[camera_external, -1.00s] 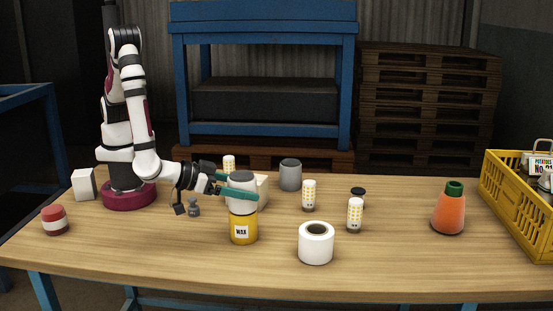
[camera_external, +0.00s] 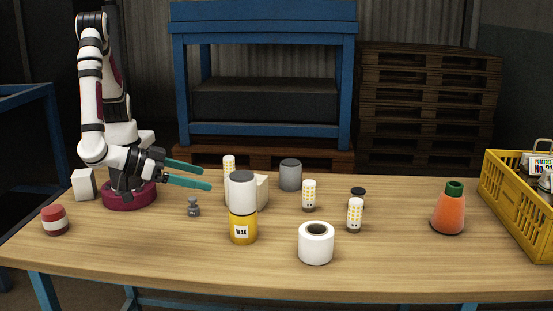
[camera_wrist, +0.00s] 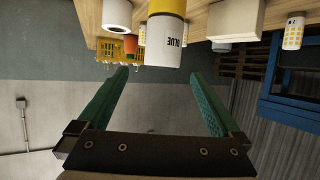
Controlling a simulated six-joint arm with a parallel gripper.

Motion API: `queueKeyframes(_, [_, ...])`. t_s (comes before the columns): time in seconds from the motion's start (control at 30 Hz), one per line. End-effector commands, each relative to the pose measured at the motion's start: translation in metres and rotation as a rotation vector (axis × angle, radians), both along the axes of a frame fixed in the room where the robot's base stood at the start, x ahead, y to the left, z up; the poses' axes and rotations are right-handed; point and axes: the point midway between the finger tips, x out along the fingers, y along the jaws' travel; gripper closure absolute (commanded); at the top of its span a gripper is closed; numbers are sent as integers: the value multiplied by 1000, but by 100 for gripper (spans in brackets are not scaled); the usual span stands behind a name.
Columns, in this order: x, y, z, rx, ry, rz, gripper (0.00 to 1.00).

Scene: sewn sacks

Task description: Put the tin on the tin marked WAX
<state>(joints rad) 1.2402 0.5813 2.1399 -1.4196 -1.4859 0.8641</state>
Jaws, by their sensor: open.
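The yellow tin marked WAX (camera_external: 243,229) stands upright on the table, left of the middle. A white tin with a grey lid (camera_external: 242,192) stands upright on top of it. In the wrist view this white tin (camera_wrist: 164,42) reads GLUE, and the yellow tin (camera_wrist: 167,6) is partly cut off by the picture's edge. My gripper (camera_external: 211,179) is open and empty, to the left of the stacked tins and apart from them. Its two green fingers also show wide apart in the wrist view (camera_wrist: 158,75).
A white roll (camera_external: 316,243) stands right of the tins, and a white block (camera_external: 262,190) is close behind them. A small grey weight (camera_external: 193,207) stands at their left. Several dotted white shakers (camera_external: 355,214), a grey canister (camera_external: 290,175), an orange bottle (camera_external: 449,211) and a yellow crate (camera_external: 512,197) stand around.

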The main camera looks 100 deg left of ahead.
Motion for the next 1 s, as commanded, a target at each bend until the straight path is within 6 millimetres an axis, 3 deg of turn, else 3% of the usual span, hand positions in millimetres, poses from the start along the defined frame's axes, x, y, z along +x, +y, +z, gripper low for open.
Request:
queueKeyframes(0.1, [41,-17,14,-130,53,-162,0])
queueKeyframes(0.2, [75,-33,44,-278,147,-446,0])
queueKeyframes(0.27, [73,-28,60,-316,233,-624,0])
queueKeyframes(0.37, [35,15,71,-268,439,-849,0])
queueKeyframes(0.47, [-31,95,60,-125,724,-925,0])
queueKeyframes(0.5, [-59,131,55,-61,845,-912,0])
queueKeyframes(0.6, [-117,204,51,59,1091,-831,0])
queueKeyframes(0.63, [-131,220,51,83,1145,-806,0])
queueKeyframes(0.7, [-152,244,54,120,1234,-758,0])
queueKeyframes(0.77, [-163,255,55,138,1276,-735,0])
queueKeyframes(1.0, [-166,259,56,145,1293,-731,0])
